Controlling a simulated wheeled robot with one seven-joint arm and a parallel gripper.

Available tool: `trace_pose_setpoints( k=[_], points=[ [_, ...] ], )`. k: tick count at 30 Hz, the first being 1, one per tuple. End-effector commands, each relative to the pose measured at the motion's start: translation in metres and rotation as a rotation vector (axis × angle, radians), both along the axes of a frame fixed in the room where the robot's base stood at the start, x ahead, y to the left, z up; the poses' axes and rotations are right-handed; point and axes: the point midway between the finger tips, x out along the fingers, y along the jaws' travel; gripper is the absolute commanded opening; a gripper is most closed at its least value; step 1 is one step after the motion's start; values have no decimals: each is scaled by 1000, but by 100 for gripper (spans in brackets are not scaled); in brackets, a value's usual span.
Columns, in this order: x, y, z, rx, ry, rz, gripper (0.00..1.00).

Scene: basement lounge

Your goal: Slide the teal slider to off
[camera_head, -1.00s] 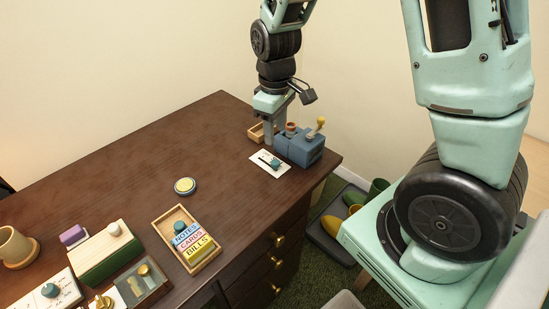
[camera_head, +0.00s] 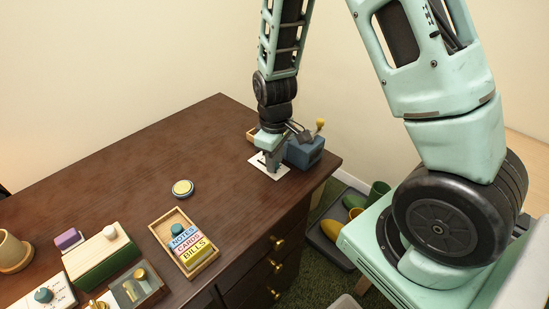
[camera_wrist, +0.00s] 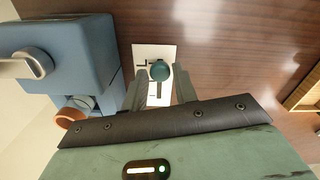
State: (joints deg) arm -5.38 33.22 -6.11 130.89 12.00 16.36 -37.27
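The teal slider (camera_wrist: 160,71) is a round knob on a small white plate (camera_wrist: 146,52) with a dark slot, seen in the wrist view. The knob sits toward the upper end of the visible slot; part of the slot runs below it. The plate's markings are too small to read. My gripper (camera_wrist: 159,80) is open, with one finger on each side of the knob; I cannot tell whether they touch it. In the head view my gripper (camera_head: 272,166) is low over the plate (camera_head: 284,172) and hides the knob.
A blue machine (camera_head: 305,152) with a yellow-knobbed lever stands close beside the plate; it also shows in the wrist view (camera_wrist: 70,55). A wooden tray (camera_head: 162,226) with labelled blocks and a round yellow-blue disc (camera_head: 183,188) are farther left. The table (camera_head: 130,160) between is clear.

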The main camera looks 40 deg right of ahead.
Motion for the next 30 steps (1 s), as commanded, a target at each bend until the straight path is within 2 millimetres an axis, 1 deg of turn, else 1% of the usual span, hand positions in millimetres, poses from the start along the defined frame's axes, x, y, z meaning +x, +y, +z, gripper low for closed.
trace_pose_setpoints(
  k=[1, 2, 3, 6, 8, 10, 15, 18, 21, 29, 30],
  points=[
    [0, 0, 0, 0, 0, 0, 14],
    [0, 0, 0, 0, 0, 0, 6],
    [0, 0, 0, 0, 0, 0, 0],
    [0, 0, 0, 0, 0, 0, 0],
    [4, 1, 1, 0, 0, 1, 0],
    [14, 3, 2, 0, 0, 2, 0],
    [46, 9, 2, 0, -1, 2, 0],
    [58, 11, 1, -1, 0, 1, 0],
    [64, 12, 1, 0, -1, 1, 0],
    [66, 13, 1, 0, -8, 1, 0],
    [66, 13, 1, 0, -9, 1, 31]
  ],
)
